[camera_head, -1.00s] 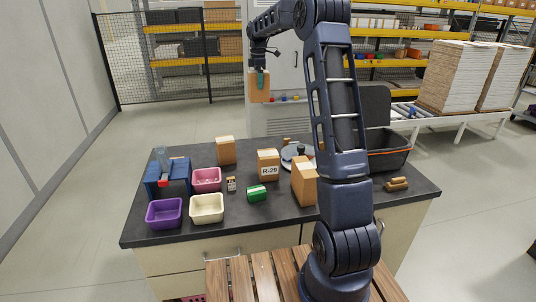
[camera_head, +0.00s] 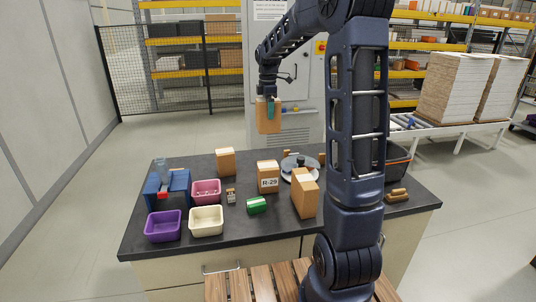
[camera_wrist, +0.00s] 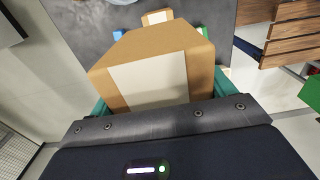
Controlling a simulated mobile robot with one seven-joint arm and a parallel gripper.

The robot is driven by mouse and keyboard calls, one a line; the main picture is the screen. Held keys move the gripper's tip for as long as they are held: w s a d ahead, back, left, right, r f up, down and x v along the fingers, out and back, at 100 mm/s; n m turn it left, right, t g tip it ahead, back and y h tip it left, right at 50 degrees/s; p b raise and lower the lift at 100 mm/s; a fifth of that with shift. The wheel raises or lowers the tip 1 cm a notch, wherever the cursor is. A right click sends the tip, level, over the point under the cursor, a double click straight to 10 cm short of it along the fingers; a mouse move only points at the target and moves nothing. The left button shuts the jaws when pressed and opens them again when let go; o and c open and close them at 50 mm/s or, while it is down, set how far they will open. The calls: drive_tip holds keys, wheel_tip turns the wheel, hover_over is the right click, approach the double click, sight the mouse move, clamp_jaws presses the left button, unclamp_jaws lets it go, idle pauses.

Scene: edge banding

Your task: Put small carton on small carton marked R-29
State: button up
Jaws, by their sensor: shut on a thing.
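My gripper (camera_head: 269,104) is shut on a small carton (camera_head: 268,120), a brown box, and holds it in the air above and behind the far side of the dark table. In the wrist view the held carton (camera_wrist: 150,62) shows a large pale label and sits between the green fingers. The small carton marked R-29 (camera_head: 268,171) stands upright on the table, below the held carton, with its label facing me. The two cartons are well apart. In the wrist view a carton (camera_wrist: 157,16) with a pale label shows beyond the held one; I cannot tell which it is.
A carton (camera_head: 225,162) stands left of R-29 and a taller carton (camera_head: 305,197) right of it. A round grey device (camera_head: 300,168) is behind.

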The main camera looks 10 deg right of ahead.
wheel_tip(320, 180, down, 17)
drive_tip(key=shift+f, duration=0.1)
idle(0.5)
drive_tip(key=o, duration=1.3)
drive_tip(key=shift+f, duration=0.1)
drive_tip(key=shift+c, duration=0.2)
